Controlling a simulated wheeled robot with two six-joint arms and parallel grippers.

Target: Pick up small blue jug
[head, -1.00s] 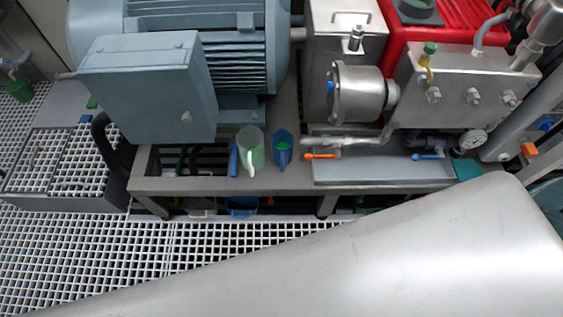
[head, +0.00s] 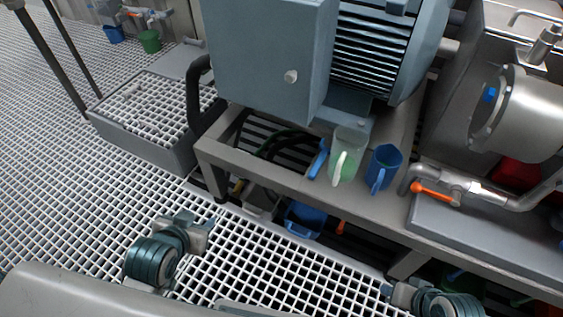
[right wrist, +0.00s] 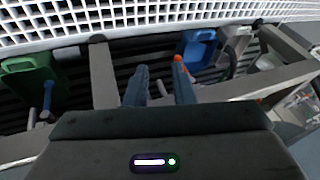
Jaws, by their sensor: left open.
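A blue jug (head: 383,168) with a handle stands on the grey frame in the head view, right of a larger clear jug with a pale handle (head: 347,156). Another blue vessel (head: 303,220) sits lower, under the frame; a blue vessel (right wrist: 197,48) also shows in the right wrist view. My left gripper (head: 203,230) is open over the floor grating, left of the frame and apart from the jugs. My right gripper (head: 405,293) is low at the bottom right of the head view. Its fingers are apart and empty in the right wrist view (right wrist: 160,88).
A large grey motor (head: 375,45) stands behind the jugs. A pipe with an orange valve handle (head: 432,190) lies right of the blue jug. A green vessel (right wrist: 32,82) shows in the right wrist view. Open floor grating (head: 60,190) lies on the left.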

